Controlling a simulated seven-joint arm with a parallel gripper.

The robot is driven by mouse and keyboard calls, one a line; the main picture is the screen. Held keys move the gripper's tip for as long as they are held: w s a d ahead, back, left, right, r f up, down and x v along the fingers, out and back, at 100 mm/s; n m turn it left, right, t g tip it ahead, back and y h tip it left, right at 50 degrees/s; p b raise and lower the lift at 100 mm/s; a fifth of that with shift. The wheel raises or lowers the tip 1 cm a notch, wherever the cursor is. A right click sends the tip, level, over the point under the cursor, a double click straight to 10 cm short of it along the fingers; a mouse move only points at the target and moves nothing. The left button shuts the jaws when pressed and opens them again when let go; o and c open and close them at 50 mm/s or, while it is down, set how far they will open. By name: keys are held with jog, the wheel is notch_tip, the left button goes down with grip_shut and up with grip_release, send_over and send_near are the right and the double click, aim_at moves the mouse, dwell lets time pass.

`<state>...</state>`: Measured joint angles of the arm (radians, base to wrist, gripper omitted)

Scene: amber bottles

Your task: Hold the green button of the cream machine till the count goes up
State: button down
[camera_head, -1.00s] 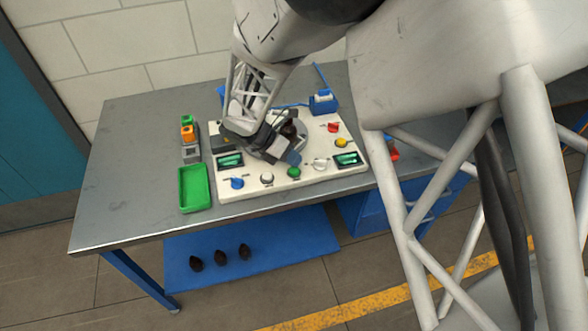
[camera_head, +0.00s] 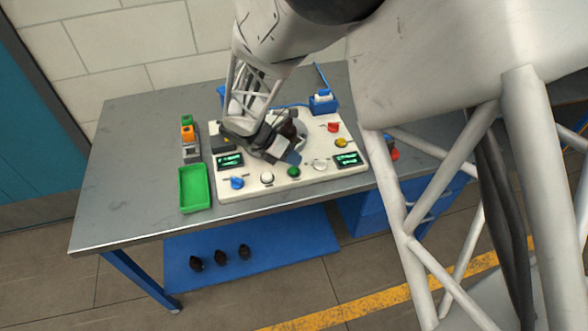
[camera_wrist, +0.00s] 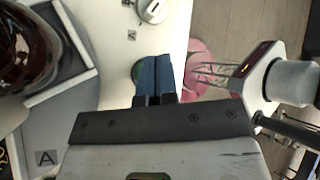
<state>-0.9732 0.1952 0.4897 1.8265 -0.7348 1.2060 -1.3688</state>
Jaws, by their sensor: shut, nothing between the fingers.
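The cream machine (camera_head: 250,185) lies on the grey table, with a green button (camera_head: 293,172) near its front edge. My gripper (camera_head: 293,158) is shut and empty, its blue fingertips just behind and above the green button in the head view. Two dark displays, left (camera_head: 230,160) and right (camera_head: 347,158), show green characters too small to read.
A brown bottle (camera_wrist: 25,45) stands beside the fingers. White (camera_head: 267,177), blue (camera_head: 237,183), red (camera_head: 333,127) and yellow (camera_head: 340,142) controls surround the button. A green tray (camera_head: 194,190) sits left of the machine. The table's left part is clear.

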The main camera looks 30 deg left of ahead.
aim_at(293, 168)
jog(key=shift+f, duration=0.85)
dwell(1.6)
jog(key=shift+r, duration=0.15)
dwell(3.7)
jog(key=shift+r, duration=0.7)
jog(key=shift+r, duration=0.2)
jog(key=shift+r, duration=2.3)
